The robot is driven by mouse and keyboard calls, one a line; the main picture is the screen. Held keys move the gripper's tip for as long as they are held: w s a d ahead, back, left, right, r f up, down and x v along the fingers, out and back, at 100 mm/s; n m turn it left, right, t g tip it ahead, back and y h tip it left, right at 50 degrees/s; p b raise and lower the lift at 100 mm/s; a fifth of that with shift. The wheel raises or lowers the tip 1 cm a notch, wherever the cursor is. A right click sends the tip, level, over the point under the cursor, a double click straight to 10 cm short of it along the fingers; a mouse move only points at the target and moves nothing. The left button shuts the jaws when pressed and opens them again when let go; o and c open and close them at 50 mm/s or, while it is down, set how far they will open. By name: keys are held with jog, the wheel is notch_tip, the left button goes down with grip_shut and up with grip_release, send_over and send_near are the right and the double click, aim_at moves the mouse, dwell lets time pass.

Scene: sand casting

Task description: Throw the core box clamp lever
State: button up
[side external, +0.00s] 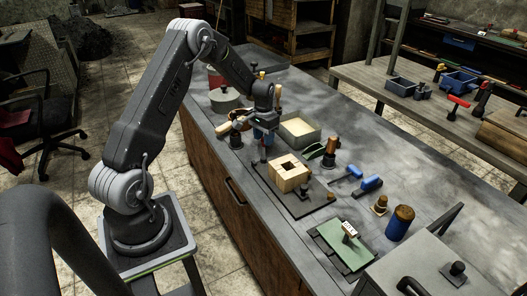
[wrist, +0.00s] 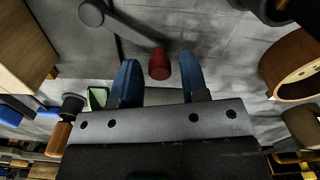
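The clamp lever shows in the wrist view as a dark grey arm (wrist: 125,27) running from a round pivot to a red knob (wrist: 159,64). The knob lies between the two blue fingertips of my gripper (wrist: 159,75), with gaps visible on both sides. My gripper is open. In the side external view my gripper (side external: 264,134) points down just behind the wooden core box (side external: 284,181), which has a square opening and sits on a dark plate (side external: 315,203). The core box edge also shows at the left of the wrist view (wrist: 22,50). The lever is mostly hidden in the side view.
A square pan (side external: 300,136) and a green-and-dark tool (side external: 315,151) lie behind the core box. Blue-handled tools (side external: 369,184), a blue cylinder (side external: 398,224) and a green board (side external: 344,246) lie to the right. A round pot (side external: 224,100) stands at the back left.

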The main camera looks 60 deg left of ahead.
jog(key=c, duration=0.6)
jog(key=shift+w+d+m, duration=0.1)
jog(key=shift+w+m, duration=0.15)
jog(key=shift+m, duration=0.25)
jog(key=shift+w, duration=0.1)
jog(key=shift+w+d+m, duration=0.15)
jog(key=shift+w+m, duration=0.05)
jog(key=shift+m, duration=0.3)
jog(key=shift+w+d, duration=0.1)
jog(key=shift+w+d+m, duration=0.1)
jog(key=shift+w+m, duration=0.05)
jog(key=shift+m, duration=0.25)
jog(key=shift+w+d+r+m, duration=0.15)
jog(key=shift+w+m, duration=0.1)
jog(key=shift+m, duration=0.25)
